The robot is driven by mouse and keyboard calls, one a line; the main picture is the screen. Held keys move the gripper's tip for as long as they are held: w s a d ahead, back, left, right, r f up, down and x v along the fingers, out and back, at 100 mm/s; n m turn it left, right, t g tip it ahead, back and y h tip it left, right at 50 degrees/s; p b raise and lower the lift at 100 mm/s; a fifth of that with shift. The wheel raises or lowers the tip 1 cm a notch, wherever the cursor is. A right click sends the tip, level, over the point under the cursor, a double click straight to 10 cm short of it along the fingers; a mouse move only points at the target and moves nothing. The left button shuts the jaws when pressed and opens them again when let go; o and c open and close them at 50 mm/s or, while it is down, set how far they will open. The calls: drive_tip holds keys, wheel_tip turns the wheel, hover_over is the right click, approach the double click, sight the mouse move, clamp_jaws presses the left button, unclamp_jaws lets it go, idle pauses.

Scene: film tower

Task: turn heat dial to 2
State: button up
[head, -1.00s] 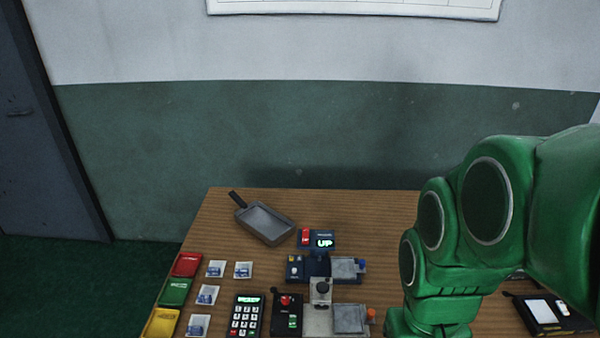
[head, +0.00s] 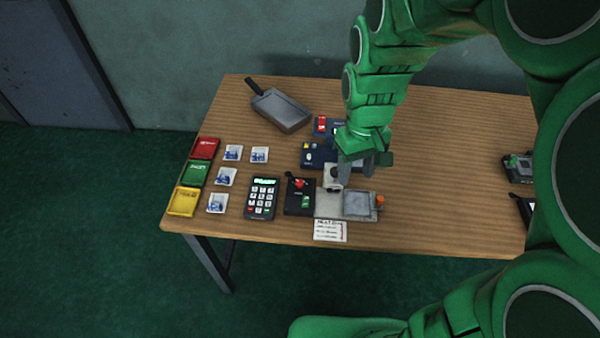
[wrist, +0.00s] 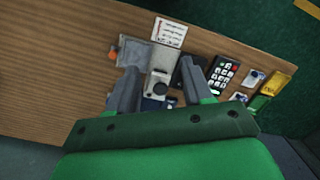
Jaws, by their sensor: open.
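The likely heat dial is a dark round knob (head: 335,173) on a pale plate in the middle of the table. It also shows in the wrist view (wrist: 161,78). Its pointer and numbers are too small to read. My gripper (head: 357,170) is above the knob and the dark blue device. In the wrist view, my gripper (wrist: 176,72) has its two fingers wide apart with nothing held. Part of the dial unit is hidden behind the fingers in the head view.
A grey square plate (head: 358,204) with an orange knob is right of the dial. A black box (head: 299,195) with a red knob and a keypad (head: 262,197) stand left. A note card (head: 330,231) lies in front.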

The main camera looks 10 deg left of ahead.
drive_tip(key=w+a+f+n, duration=0.2)
drive_tip(key=w+a+f, duration=0.4)
drive_tip(key=w, duration=0.1)
drive_tip(key=n, duration=0.3)
hover_over(300, 181)
drive_tip(key=shift+t, duration=0.3)
wheel_tip(300, 181, down, 7)
drive_tip(key=shift+r, duration=0.1)
drive_tip(key=shift+a+f, duration=0.1)
drive_tip(key=shift+f, duration=3.85)
clamp_jaws()
drive_tip(key=shift+m, duration=0.5)
drive_tip(key=shift+s+m, duration=0.1)
drive_tip(key=shift+m, duration=2.3)
